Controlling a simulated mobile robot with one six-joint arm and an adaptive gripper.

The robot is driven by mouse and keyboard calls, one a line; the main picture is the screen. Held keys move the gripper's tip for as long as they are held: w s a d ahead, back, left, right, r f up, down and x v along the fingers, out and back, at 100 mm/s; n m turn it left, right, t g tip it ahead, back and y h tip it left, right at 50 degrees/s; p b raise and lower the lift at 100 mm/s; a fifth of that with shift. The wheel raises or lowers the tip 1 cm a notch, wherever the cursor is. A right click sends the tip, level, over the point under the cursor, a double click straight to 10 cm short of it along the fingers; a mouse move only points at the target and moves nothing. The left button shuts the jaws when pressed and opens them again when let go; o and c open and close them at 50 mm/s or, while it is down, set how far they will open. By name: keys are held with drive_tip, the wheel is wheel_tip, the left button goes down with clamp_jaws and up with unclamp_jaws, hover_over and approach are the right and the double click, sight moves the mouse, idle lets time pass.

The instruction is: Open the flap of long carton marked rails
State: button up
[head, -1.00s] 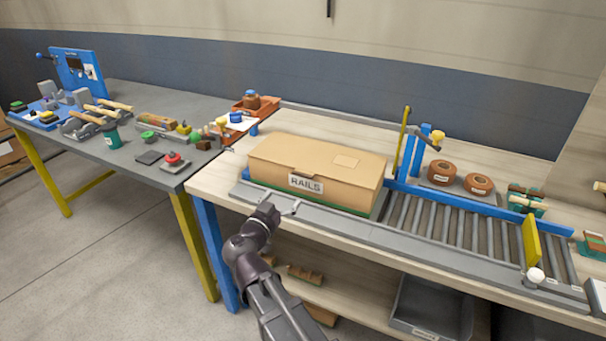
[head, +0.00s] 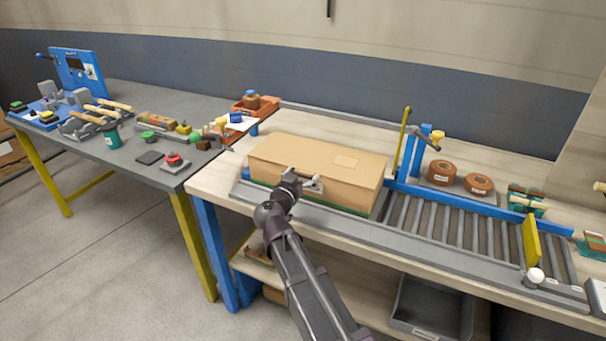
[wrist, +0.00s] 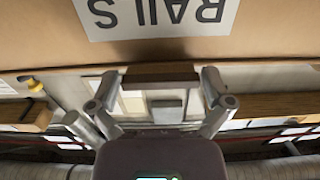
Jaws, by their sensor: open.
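The long brown carton (head: 340,165) lies closed on the bench, its flap down on top. In the head view my gripper (head: 305,178) is at its front face and covers most of the white label. In the wrist view the RAILS label (wrist: 155,15) shows upside down on the carton face (wrist: 270,35). My gripper (wrist: 160,78) is open there, its two fingers on either side of a brown tab (wrist: 160,70) at the carton's edge. Whether the fingers touch the tab, I cannot tell.
A roller conveyor (head: 450,222) with a yellow stop plate (head: 530,243) lies right of the carton. Tape rolls (head: 445,173) stand behind it. A grey bin (head: 430,305) sits below. The left bench (head: 205,165) holds tools and small parts.

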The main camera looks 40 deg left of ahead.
drive_tip(key=c, duration=1.1)
drive_tip(key=shift+o, duration=0.2)
drive_tip(key=shift+a+r, duration=0.1)
drive_tip(key=shift+r, duration=0.05)
